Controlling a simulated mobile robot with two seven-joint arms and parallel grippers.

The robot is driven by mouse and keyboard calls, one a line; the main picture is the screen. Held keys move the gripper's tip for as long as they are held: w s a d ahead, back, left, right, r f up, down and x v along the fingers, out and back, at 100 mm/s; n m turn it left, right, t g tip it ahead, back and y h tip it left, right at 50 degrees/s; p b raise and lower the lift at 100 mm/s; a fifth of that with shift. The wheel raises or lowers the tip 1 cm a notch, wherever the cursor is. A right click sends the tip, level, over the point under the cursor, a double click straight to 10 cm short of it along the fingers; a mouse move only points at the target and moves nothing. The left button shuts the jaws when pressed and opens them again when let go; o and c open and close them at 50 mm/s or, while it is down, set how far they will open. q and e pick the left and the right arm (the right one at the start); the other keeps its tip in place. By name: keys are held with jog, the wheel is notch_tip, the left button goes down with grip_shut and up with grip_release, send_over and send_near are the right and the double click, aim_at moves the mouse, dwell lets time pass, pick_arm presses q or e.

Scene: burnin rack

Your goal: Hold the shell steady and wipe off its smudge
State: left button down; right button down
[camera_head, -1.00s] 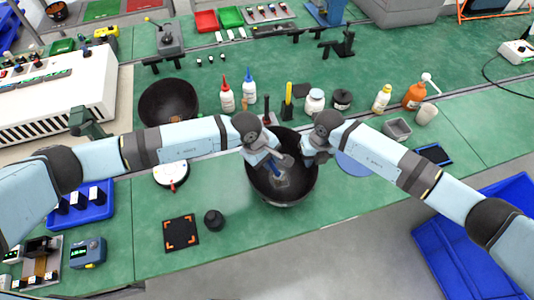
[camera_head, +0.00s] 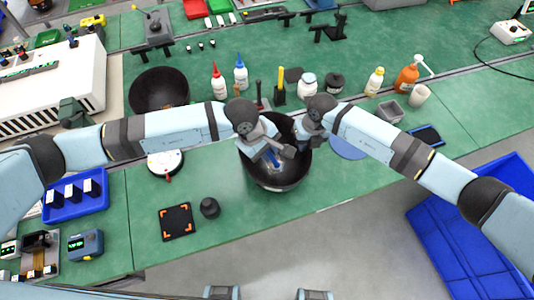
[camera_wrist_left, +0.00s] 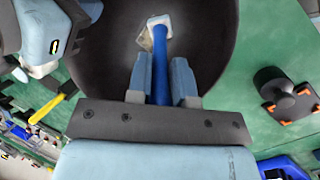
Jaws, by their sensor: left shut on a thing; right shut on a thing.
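The shell (camera_head: 283,182) is a large black bowl on the green bench in the head view; its dark inside fills the top of the left wrist view (camera_wrist_left: 100,55). My left gripper (camera_head: 272,155) is over the bowl, shut on a wiping tool with a blue handle (camera_wrist_left: 160,70). The tool's white head (camera_wrist_left: 157,24) is down inside the bowl. A pale patch shows beside the head; I cannot tell whether it is the smudge or part of the tool. My right gripper (camera_head: 303,138) is shut on the bowl's far right rim; its fingertips are partly hidden.
Another black bowl (camera_head: 150,88) stands behind my left arm. Bottles (camera_head: 219,84) and jars (camera_head: 307,86) line the area behind the shell. A black mat (camera_head: 177,222) and a dark knob-like piece (camera_head: 209,207) lie in front left. A blue bin (camera_head: 455,245) is at right.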

pick_arm(q)
jog(key=shift+r, duration=1.4)
jog(key=shift+w+d, duration=0.1)
jog(key=shift+d, duration=0.05)
